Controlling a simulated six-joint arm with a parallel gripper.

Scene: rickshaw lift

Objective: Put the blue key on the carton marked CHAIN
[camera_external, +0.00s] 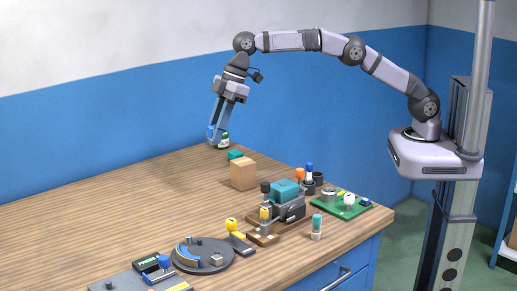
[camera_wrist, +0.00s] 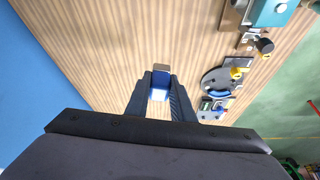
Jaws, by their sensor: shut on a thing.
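A plain tan box (camera_external: 243,174) stands on the table right of and nearer than the gripper. I cannot read CHAIN on anything.
A teal vise (camera_external: 285,190) on a wooden base stands right of the tan box. A dark round disk (camera_external: 204,258) and a grey tray (camera_external: 125,281) with small parts lie at the front. The table's left side is clear.

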